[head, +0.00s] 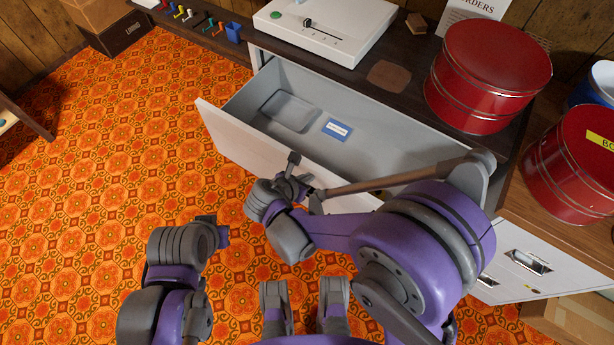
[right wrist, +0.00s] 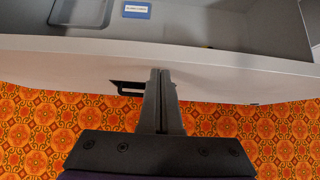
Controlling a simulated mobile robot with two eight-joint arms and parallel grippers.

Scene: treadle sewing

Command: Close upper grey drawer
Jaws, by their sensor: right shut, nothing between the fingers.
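The upper grey drawer (head: 225,137) stands pulled out from the cabinet in the head view, its inside showing. A grey tray and a small blue card lie in it. In the right wrist view its front (right wrist: 60,62) crosses the picture, with a dark handle (right wrist: 127,87) on it. My right gripper (head: 303,183) is at the outer side of the drawer front. Its fingers (right wrist: 160,73) are shut and empty, just right of the handle; whether they touch the front I cannot tell. My left arm shows at the lower left; its fingers are not clear.
A white device (head: 325,28), a red round tin (head: 487,75) and a brown pad (head: 389,75) stand or lie on the dark top above the drawer. Another red tin (head: 575,165) stands at the right. Patterned orange floor (head: 90,180) is free in front and left of the drawer.

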